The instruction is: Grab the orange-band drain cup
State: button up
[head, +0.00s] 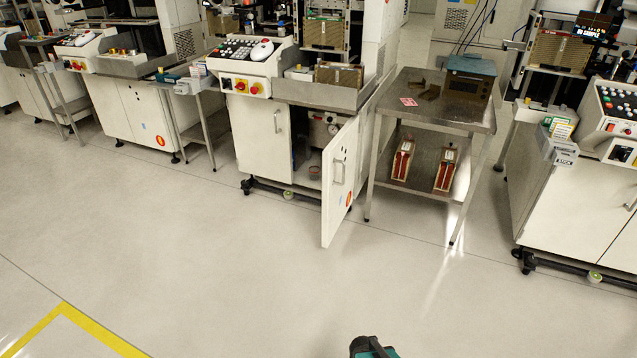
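A small cup-like thing with a reddish-orange band (315,172) sits low inside the open cabinet of the middle machine. It is small and partly in shadow, so I cannot be sure that it is the drain cup. The cabinet's right door (338,182) stands swung out toward me, and the left door (262,140) is shut. At the bottom edge a teal and black part of my own arm shows. I see no gripper fingers, and my arm is far from the cabinet.
A metal side table (440,118) stands right of the cabinet, with two red-filled holders (402,160) on its lower shelf. Another machine (575,195) stands at the right. The grey floor before the machines is clear. A yellow line (95,328) marks the lower left.

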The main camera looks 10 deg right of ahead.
aim_at(313, 170)
jog(key=k, duration=0.3)
jog(key=u, duration=0.65)
jog(key=i, duration=1.25)
jog(key=u, duration=0.6)
jog(key=i, duration=2.05)
jog(key=z, duration=0.4)
